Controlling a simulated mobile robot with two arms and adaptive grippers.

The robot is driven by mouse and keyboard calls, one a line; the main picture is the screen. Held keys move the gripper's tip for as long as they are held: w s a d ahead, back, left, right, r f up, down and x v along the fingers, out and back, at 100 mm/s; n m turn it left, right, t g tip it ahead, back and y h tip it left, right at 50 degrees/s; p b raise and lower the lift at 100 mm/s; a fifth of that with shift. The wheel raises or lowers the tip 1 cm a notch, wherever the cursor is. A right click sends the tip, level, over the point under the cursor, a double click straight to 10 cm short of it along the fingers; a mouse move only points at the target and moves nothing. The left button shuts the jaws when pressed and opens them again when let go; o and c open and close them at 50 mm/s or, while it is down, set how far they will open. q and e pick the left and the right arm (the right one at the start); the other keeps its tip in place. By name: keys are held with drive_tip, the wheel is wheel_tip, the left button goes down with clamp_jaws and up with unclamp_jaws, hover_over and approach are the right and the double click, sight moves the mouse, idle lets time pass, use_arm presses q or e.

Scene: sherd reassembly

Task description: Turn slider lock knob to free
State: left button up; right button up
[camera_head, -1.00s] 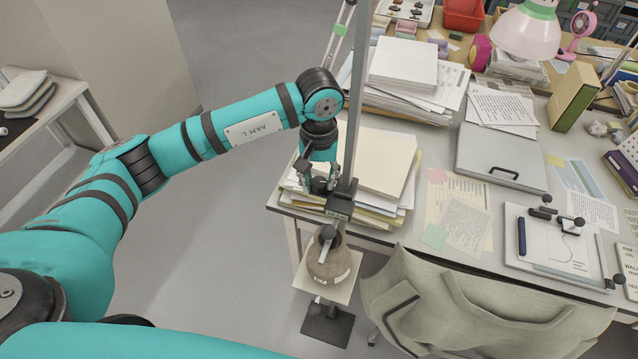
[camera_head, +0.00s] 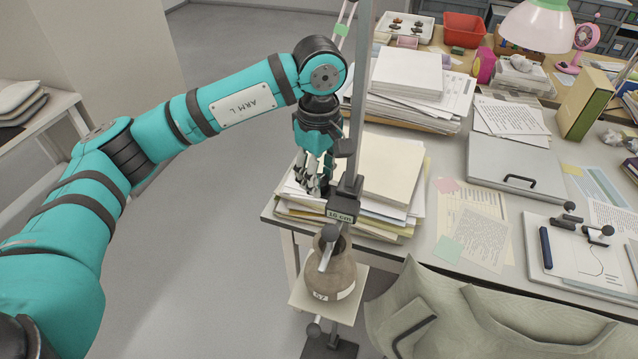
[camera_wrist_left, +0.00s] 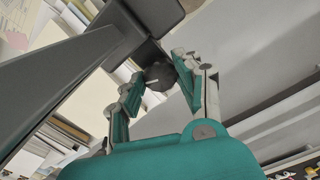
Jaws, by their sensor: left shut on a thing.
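My left gripper (camera_head: 322,186) comes in from the left beside the upright metal post (camera_head: 357,100), at the dark slider block (camera_head: 345,205) with its "10 cm" label. In the left wrist view, the two fingertips of this gripper (camera_wrist_left: 158,82) are on either side of a dark round knob (camera_wrist_left: 160,75) with a light mark line. The gripper is shut on the knob. The knob sits close to the dark slider body (camera_wrist_left: 145,25); the fingers hide it in the head view. My right gripper is not in view.
A brown pot (camera_head: 332,275) stands on a small pale platform (camera_head: 350,308) below the slider. Paper stacks (camera_head: 392,170) lie on the desk behind the post. A draped chair (camera_head: 480,305) stands in front. Open floor (camera_head: 225,250) lies to the left.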

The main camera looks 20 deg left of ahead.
use_arm(q)
drive_tip(key=shift+n+b, duration=0.9)
drive_tip(key=shift+n, duration=0.6)
drive_tip(key=o, duration=0.9)
drive_tip(key=shift+c, duration=0.2)
wheel_tip(320, 180, up, 12)
